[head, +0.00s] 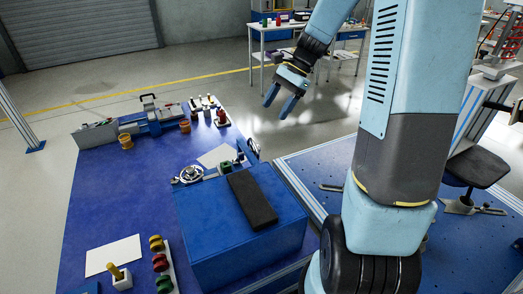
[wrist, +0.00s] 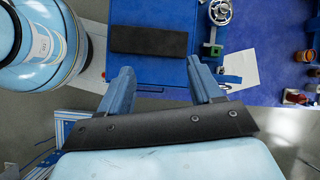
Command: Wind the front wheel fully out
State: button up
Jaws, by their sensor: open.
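A silver handwheel (head: 190,174) sits at the left end of a small fixture beside the blue box (head: 235,255). It also shows at the top of the wrist view (wrist: 220,12). A dark wheel (head: 252,148), seen nearly edge-on, stands at the fixture's far right end. I cannot tell which of the two is the front wheel. A green part (head: 225,167) sits between them. My gripper (head: 279,101) is open and empty. It hangs in the air beyond the fixture and to its right, apart from both wheels. Its two blue fingers (wrist: 160,68) are spread in the wrist view.
A black pad (head: 252,199) lies on the blue box. A blue vise-like device (head: 150,118) and several small colored parts stand at the far end of the blue table (head: 95,190). White sheets (head: 113,255) lie on it. A black chair seat (head: 478,167) is at the right.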

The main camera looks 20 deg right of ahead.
aim_at(255, 150)
jog(key=w+d+f+m+t+y, duration=0.1)
jog(key=w+d+f+m+y, duration=0.25)
jog(key=w+f+m, duration=0.4)
jog(key=w+d+f+m+y, duration=0.2)
jog(key=w+f+m+y, duration=0.25)
jog(key=f, duration=0.65)
jog(key=w+d+f+m+t+y, duration=0.25)
jog(key=f+m+t, duration=0.4)
jog(key=f, duration=0.35)
jog(key=w+d+f+m+t+y, duration=0.15)
jog(key=d+f+m+t, duration=0.3)
jog(key=f+m, duration=0.5)
jog(key=w+a+r+n, duration=0.1)
jog(key=w+a+r, duration=0.1)
jog(key=w+a, duration=0.5)
jog(key=a, duration=0.4)
jog(key=shift+w, duration=0.2)
jog(key=shift+r, duration=0.1)
jog(key=shift+n, duration=0.3)
jog(key=c, duration=1)
